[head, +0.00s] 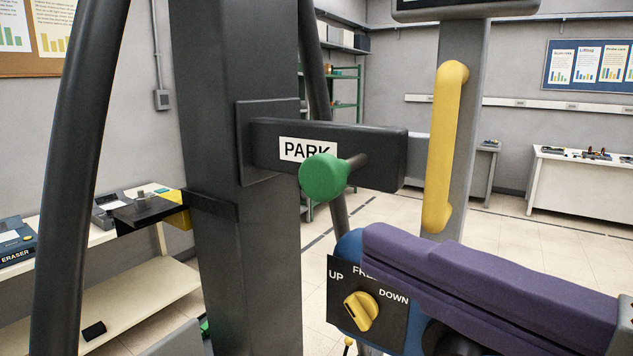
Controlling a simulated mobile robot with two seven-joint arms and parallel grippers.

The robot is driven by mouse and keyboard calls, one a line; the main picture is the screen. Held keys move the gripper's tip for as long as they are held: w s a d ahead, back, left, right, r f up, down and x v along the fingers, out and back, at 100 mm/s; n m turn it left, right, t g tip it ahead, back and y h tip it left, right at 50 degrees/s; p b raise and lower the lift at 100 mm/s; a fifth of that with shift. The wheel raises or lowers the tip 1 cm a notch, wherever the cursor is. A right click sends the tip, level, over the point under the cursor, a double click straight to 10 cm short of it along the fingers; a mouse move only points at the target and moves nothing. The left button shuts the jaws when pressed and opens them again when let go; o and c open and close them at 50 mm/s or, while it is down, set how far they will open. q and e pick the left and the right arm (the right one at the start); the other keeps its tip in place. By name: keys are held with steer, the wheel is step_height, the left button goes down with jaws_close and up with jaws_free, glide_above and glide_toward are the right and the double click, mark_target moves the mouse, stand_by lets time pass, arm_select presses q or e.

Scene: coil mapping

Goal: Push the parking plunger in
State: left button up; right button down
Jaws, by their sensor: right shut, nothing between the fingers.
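The parking plunger has a round green knob (323,178) on a dark stem (356,163). The knob stands off the front of a dark horizontal block (375,150), with a length of stem visible between them. A white PARK label (308,149) on the block is partly covered by the knob. The block is fixed to a thick dark column (235,80). No gripper touches the visible side of the knob. My right gripper is shut, but its fingertips cannot be made out clearly here. My left gripper is not in view.
A long purple bar (480,275) lies lower right, beside a dark UP/DOWN panel with a yellow selector knob (361,311). A yellow handle (444,140) is on a grey post right of the plunger. Benches stand left and back right. Space before the knob looks clear.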

mark_target(331, 194)
steer(key=w+a+p, duration=0.1)
steer(key=w, duration=0.2)
steer(key=w+a+p, duration=0.1)
steer(key=w+p, duration=0.1)
steer(key=w+a+p, duration=0.1)
steer(key=w+a, duration=0.1)
steer(key=w, duration=0.1)
steer(key=shift+w+r+p, duration=0.15)
steer(key=shift+w+p, duration=0.15)
steer(key=shift+p, duration=0.05)
steer(key=shift+w+d, duration=0.45)
steer(key=shift+w, duration=0.1)
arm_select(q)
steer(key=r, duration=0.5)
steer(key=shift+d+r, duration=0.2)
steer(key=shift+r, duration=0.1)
